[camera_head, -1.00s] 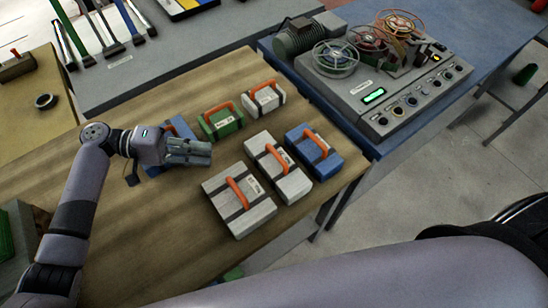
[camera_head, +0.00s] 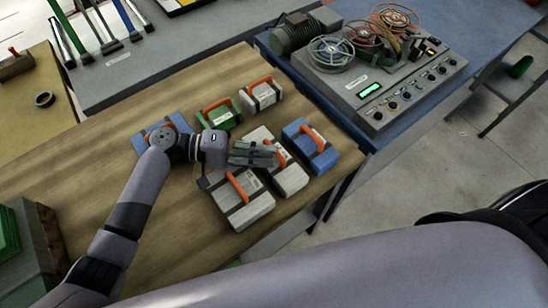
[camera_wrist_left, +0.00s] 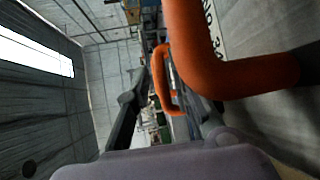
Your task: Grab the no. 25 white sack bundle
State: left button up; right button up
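Three white sack bundles with orange handles and dark straps lie on the wooden table: a front one (camera_head: 247,213), a middle one (camera_head: 290,178) and a smaller back one (camera_head: 263,96). Their numbers are too small to read in the head view. My left gripper (camera_head: 262,154) is above the front and middle bundles, its tips by the middle one's handle. In the left wrist view its fingers are apart, with nothing held. A large orange handle (camera_wrist_left: 190,50) is close at the right there, beside a partly cut-off label. A second handle (camera_wrist_left: 163,80) shows farther ahead. My right gripper is not in view.
A blue bundle (camera_head: 312,150) is right of the middle white one. A green bundle (camera_head: 219,116) and another blue bundle (camera_head: 150,135), partly hidden by my arm, lie behind. A grey machine (camera_head: 385,85) stands on the blue table. The wooden table's left part is clear.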

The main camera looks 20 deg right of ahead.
pick_arm(q)
jog(key=shift+x, duration=0.8)
grip_shut()
jog(key=shift+r, duration=0.1)
